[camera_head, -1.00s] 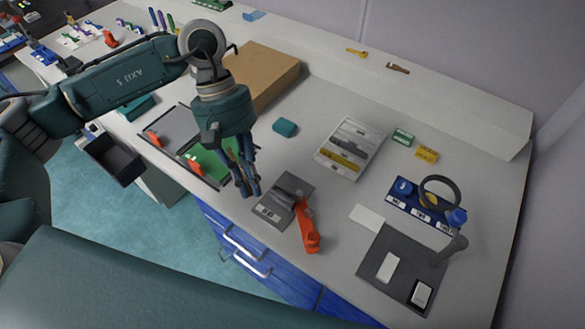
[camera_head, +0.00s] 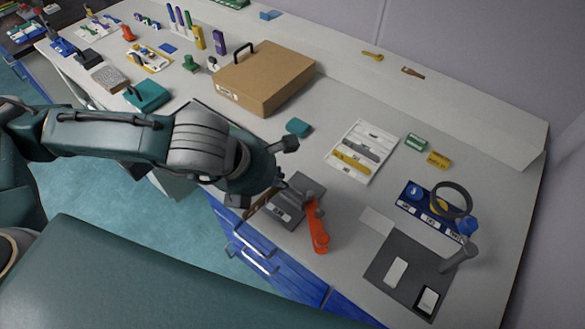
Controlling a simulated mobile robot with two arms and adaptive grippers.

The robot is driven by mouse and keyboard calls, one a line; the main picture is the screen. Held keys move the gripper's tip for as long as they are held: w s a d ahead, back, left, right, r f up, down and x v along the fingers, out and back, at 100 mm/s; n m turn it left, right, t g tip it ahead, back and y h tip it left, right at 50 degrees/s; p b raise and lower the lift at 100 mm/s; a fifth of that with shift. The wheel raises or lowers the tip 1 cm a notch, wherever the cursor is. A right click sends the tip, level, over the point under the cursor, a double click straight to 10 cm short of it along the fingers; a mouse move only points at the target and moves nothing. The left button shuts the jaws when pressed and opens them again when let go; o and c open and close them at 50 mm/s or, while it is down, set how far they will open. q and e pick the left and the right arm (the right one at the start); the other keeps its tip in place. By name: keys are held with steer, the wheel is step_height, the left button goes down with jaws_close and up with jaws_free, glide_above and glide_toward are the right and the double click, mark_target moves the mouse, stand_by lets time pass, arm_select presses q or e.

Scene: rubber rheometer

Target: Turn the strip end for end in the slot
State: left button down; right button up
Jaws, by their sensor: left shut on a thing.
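A dark grey fixture (camera_head: 307,187) with an orange lever (camera_head: 318,234) sits near the front edge of the bench. My left gripper (camera_head: 286,184) is at the left side of this fixture, its arm reaching in low from the left. It is shut on what seems to be the strip, which is mostly hidden by the fingers and wrist. I cannot tell whether the strip is in the slot or clear of it. My right gripper is out of view.
A white tray (camera_head: 381,133) with a grey and a yellow piece lies behind the fixture. A brown case (camera_head: 265,75) and a teal block (camera_head: 298,128) stand further back. At right are a dark mat (camera_head: 380,262), a blue labelled holder (camera_head: 405,206) and a ring-shaped magnifier (camera_head: 453,200).

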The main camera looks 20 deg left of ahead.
arm_select(q)
steer(key=n+y, duration=0.2)
steer(key=n, duration=0.1)
steer(key=w+d+n, duration=0.1)
steer(key=n, duration=0.1)
steer(key=shift+f+t+y, duration=0.15)
steer(key=shift+t+y, duration=0.25)
steer(key=w+n+g+y, duration=0.1)
steer(key=n, duration=0.3)
steer(key=n+g+y, duration=0.1)
steer(key=n+y, duration=0.1)
steer(key=n, duration=0.2)
steer(key=w+d+n+g+y, duration=0.1)
steer(key=n+y, duration=0.1)
steer(key=n, duration=0.2)
steer(key=shift+w+d+f, duration=0.1)
steer(key=shift+w+f, duration=0.2)
steer(key=shift+w, duration=0.05)
steer(key=shift+w+n+g+y, duration=0.1)
steer(key=shift+n+g+y, duration=0.3)
steer(key=shift+n, duration=0.5)
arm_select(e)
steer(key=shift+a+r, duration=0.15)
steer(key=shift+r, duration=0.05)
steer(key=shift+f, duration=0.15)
